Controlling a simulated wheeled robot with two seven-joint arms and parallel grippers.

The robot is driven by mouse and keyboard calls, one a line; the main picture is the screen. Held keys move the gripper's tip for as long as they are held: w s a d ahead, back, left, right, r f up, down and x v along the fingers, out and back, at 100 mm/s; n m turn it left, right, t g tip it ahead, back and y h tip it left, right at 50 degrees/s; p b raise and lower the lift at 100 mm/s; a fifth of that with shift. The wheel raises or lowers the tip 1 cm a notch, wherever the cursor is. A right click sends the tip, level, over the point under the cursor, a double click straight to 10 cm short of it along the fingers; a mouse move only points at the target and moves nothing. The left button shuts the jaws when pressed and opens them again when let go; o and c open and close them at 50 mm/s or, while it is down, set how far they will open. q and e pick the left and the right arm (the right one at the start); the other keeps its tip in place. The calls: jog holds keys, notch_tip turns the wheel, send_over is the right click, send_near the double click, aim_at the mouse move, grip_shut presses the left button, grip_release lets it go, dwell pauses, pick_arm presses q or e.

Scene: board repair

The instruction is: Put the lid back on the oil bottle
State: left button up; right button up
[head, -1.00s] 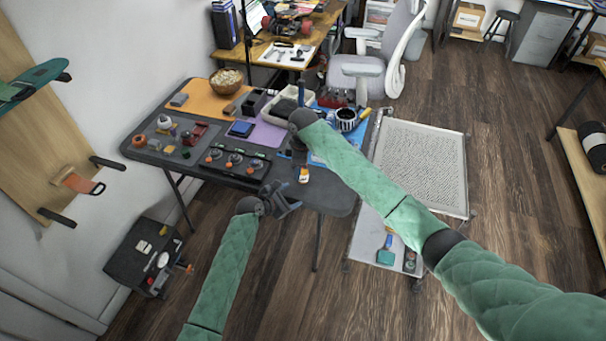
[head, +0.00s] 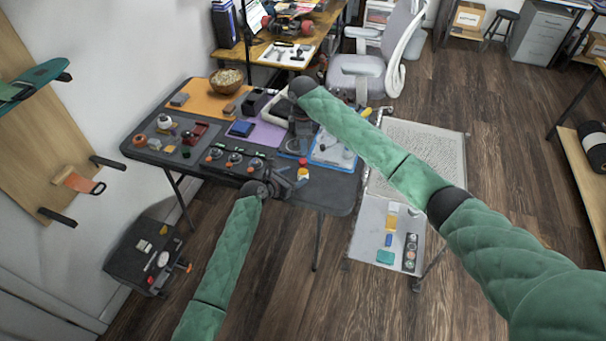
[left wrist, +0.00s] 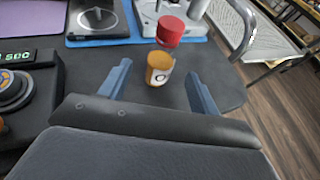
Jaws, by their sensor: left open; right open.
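The small orange oil bottle (head: 303,176) stands near the front edge of the dark table, and it also shows in the left wrist view (left wrist: 160,66).
A black device with several knobs (head: 235,160) lies left of the bottle. A blue mat (head: 322,160) with equipment lies behind it. A wooden bowl (head: 226,78) stands at the back left. A cart (head: 365,235) with tools stands to the right. The table's front edge is close.

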aim_at(306, 170)
pick_arm(q)
jog(key=shift+x, duration=3.85)
grip_shut()
pick_arm(e)
jog(key=w+d+r+t+h, duration=0.1)
jog(key=w+d+r+h, duration=0.2)
jog(key=r, duration=0.4)
jog(key=s+f+n, duration=0.1)
jog(key=f+n, duration=0.1)
jog(key=s+a+f+n+y, duration=0.1)
jog(key=f+n, duration=0.1)
jog(key=s+f+n+g+y, duration=0.1)
jog(key=f+n, duration=0.1)
jog(key=f, duration=0.1)
jog(key=shift+a, duration=0.3)
jog(key=shift+a+n+y, duration=0.4)
jog(key=shift+a+n, duration=0.15)
jog(key=shift+n, duration=0.35)
jog(key=shift+a+n, duration=0.15)
jog(key=shift+n, duration=0.35)
